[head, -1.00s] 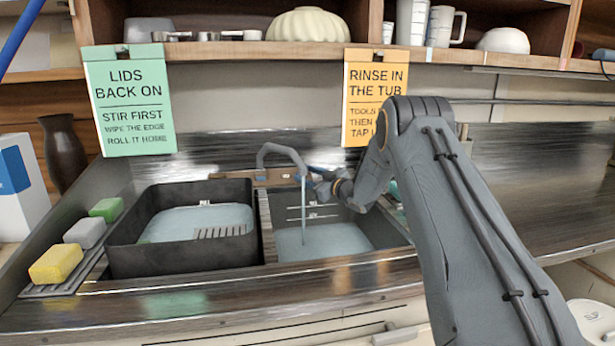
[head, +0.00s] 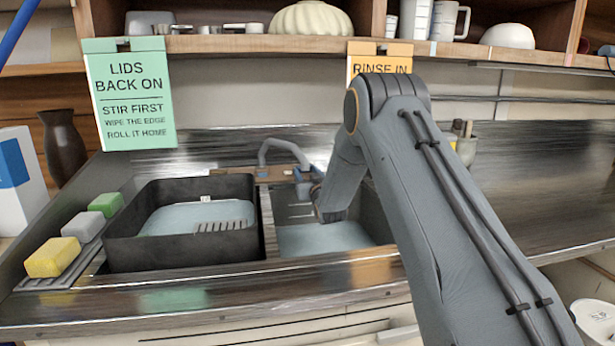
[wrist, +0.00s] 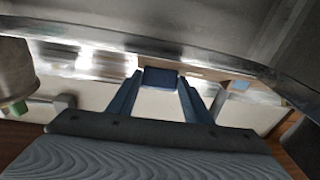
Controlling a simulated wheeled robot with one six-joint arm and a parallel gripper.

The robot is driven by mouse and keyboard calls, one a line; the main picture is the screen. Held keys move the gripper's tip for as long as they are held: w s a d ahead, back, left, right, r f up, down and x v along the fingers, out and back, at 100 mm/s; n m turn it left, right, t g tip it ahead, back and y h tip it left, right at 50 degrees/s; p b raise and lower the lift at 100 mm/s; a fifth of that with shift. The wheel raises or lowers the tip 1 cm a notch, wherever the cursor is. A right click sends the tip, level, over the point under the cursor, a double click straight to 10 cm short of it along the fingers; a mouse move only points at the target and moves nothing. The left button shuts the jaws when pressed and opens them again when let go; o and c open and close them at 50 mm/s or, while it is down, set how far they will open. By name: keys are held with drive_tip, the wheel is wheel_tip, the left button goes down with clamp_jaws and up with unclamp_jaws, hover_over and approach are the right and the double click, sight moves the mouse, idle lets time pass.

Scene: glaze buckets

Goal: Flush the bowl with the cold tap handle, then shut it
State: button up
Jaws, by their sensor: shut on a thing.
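The grey tap spout (head: 284,147) arches over the right-hand sink bowl (head: 325,238), which holds pale blue water. No stream falls from the spout. My gripper (head: 304,182) is at the tap's right side, partly hidden by my arm in the head view. In the wrist view its two blue fingers are shut on a small blue block (wrist: 160,77), which looks like the cold tap handle. How far the handle is turned cannot be told.
A black tub (head: 180,253) with pale water stands left of the bowl. Yellow, grey and green sponges (head: 53,257) lie on a rack at the left. Two signs, one green (head: 128,95), hang from the shelf (head: 250,45). The counter at the right is mostly clear.

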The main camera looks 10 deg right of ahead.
drive_tip(key=shift+a+m+h, duration=0.15)
drive_tip(key=shift+m+h, duration=0.55)
drive_tip(key=o, duration=1.1)
drive_tip(key=shift+c, duration=0.2)
drive_tip(key=s+b, duration=0.1)
drive_tip(key=s, duration=0.6)
drive_tip(key=shift+s+f, duration=0.35)
drive_tip(key=shift+s, duration=0.05)
